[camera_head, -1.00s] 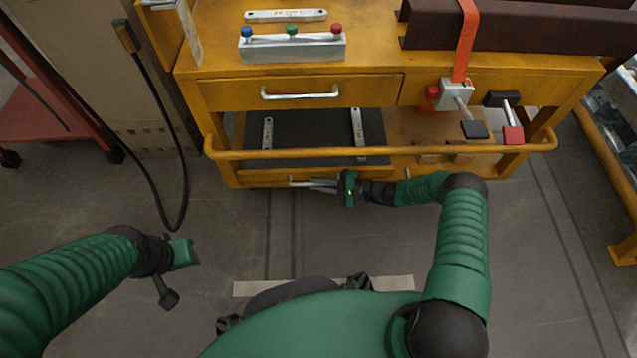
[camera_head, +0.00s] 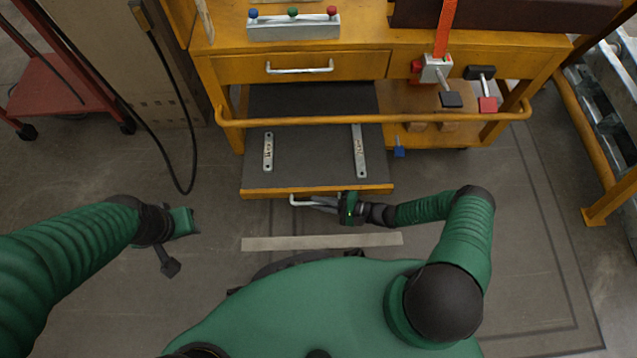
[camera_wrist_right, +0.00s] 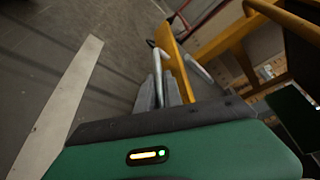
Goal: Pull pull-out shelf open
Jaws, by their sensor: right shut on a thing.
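The pull-out shelf (camera_head: 315,174) is the dark-topped lower shelf with a yellow front edge. It stands well out from under the yellow cart, past the yellow rail. Two metal bars lie on it. My right gripper (camera_head: 318,204) is shut on the shelf's silver handle (camera_head: 297,201) at the front edge.
The cart's upper drawer (camera_head: 330,66) is shut. A yellow rail (camera_head: 370,116) runs across above the shelf. Clamps (camera_head: 437,70) hang at the cart's right. A red cart (camera_head: 65,85) stands at left. A pale tape strip (camera_head: 322,242) lies on the floor before me.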

